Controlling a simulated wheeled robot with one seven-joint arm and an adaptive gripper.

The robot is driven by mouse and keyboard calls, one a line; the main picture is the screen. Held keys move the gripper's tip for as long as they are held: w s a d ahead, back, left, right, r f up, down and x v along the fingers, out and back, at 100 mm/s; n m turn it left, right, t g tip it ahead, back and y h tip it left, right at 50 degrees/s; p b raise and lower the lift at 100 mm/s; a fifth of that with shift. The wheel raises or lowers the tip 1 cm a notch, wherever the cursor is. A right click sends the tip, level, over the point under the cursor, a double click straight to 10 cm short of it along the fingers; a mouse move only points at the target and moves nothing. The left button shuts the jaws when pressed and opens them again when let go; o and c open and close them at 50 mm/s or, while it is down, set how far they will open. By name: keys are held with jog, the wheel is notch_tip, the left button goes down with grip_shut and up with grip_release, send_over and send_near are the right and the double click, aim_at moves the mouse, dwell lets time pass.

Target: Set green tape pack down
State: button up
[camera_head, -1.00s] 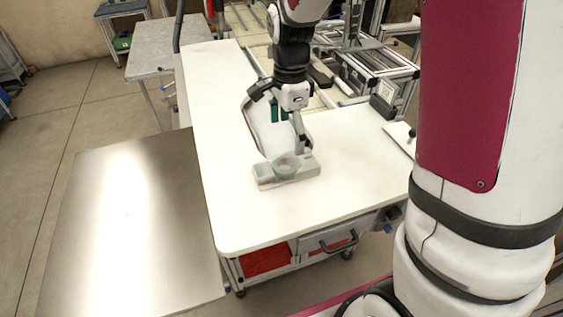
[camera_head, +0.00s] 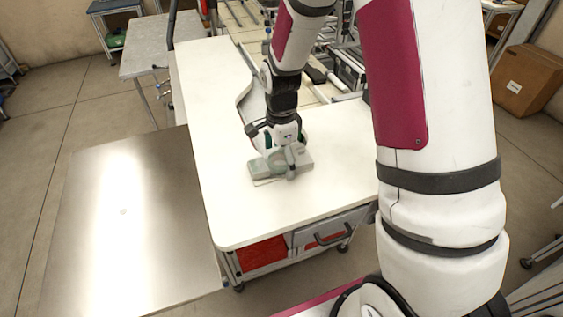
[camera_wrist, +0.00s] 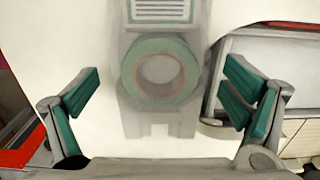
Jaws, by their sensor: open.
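The green tape pack (camera_wrist: 132,72) is a pale green ring with an open middle. It lies flat on a light grey holder (camera_wrist: 132,125), which stands on the white table. In the wrist view the ring sits centrally between my spread fingers, with clear gaps on both sides. My gripper (camera_head: 279,151) is open and empty, low over the holder in the head view, and it partly hides the tape there. The finger pads are dark green.
The white L-shaped table (camera_head: 290,210) is mostly bare in front of the holder. A steel-topped table (camera_head: 125,235) adjoins on the left. A dark-edged grey panel (camera_wrist: 262,50) lies beside the holder on the right in the wrist view. A cardboard box (camera_head: 527,80) stands at the far right.

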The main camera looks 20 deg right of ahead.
jog(key=c, duration=1.4)
jog(key=shift+r, duration=0.15)
